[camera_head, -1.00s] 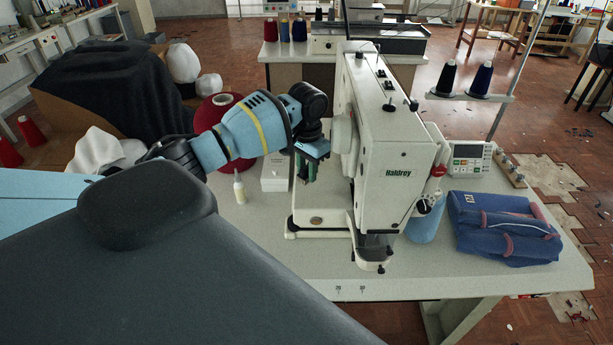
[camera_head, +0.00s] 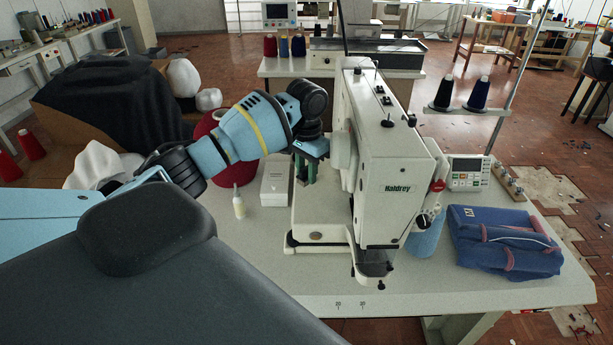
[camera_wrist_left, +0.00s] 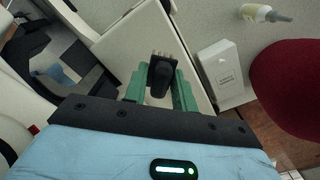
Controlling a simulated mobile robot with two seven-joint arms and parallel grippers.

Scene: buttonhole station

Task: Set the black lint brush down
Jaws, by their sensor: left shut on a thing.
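My left gripper (camera_head: 306,171) hangs at the left side of the white Haldrey buttonhole machine (camera_head: 395,170), above the machine's base plate (camera_head: 312,222). In the left wrist view its green fingers (camera_wrist_left: 160,88) are shut on the black lint brush (camera_wrist_left: 161,77). Pale bristles show at the brush's far end. In the head view the brush is hidden by the gripper and arm. I cannot tell how far it is above the plate. My right gripper is not in view.
A small white box (camera_head: 275,183) and a glue bottle (camera_head: 239,204) stand left of the machine. A large red thread cone (camera_head: 222,150) is behind my forearm. A folded blue garment (camera_head: 502,242) lies at the right. The table's front strip is clear.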

